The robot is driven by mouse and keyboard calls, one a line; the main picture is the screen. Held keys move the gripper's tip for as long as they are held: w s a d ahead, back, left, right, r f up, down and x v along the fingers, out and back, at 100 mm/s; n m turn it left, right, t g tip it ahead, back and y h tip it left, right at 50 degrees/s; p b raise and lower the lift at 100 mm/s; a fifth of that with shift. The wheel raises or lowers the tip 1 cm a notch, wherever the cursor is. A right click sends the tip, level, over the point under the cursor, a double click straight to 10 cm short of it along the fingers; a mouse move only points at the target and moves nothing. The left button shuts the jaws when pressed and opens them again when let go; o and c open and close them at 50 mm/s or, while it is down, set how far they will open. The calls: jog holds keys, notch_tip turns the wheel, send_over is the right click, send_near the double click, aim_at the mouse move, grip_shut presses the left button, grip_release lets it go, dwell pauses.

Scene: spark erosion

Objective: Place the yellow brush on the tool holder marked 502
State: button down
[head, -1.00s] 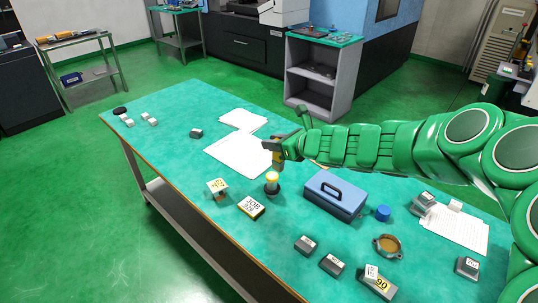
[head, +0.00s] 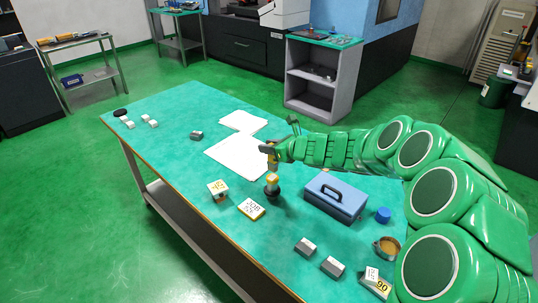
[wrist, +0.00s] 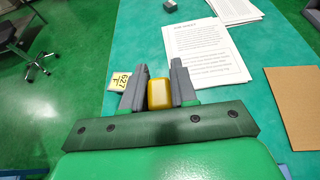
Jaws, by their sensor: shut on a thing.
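My gripper (head: 270,154) is above the middle of the green table. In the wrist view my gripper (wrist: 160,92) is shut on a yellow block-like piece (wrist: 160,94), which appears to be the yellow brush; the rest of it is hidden. I cannot read 502 on any label; a yellow label in the wrist view (wrist: 120,82) seems to read 627.
A blue toolbox (head: 336,195) stands right of the gripper. A labelled block (head: 251,208), grey blocks (head: 305,246), a blue cap (head: 383,215) and a round brown-topped part (head: 386,246) lie nearby. White papers (head: 237,155) lie behind. The table's left middle is mostly clear.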

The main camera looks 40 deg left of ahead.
jog(key=shift+w+a+f, duration=0.15)
jog(key=shift+f, duration=0.85)
jog(key=shift+w+a+f, duration=0.1)
jog(key=shift+a+f, duration=0.05)
jog(key=shift+f, duration=0.8)
jog(key=shift+f, duration=0.1)
jog(key=c, duration=0.9)
grip_release()
jog(key=shift+v, duration=6.05)
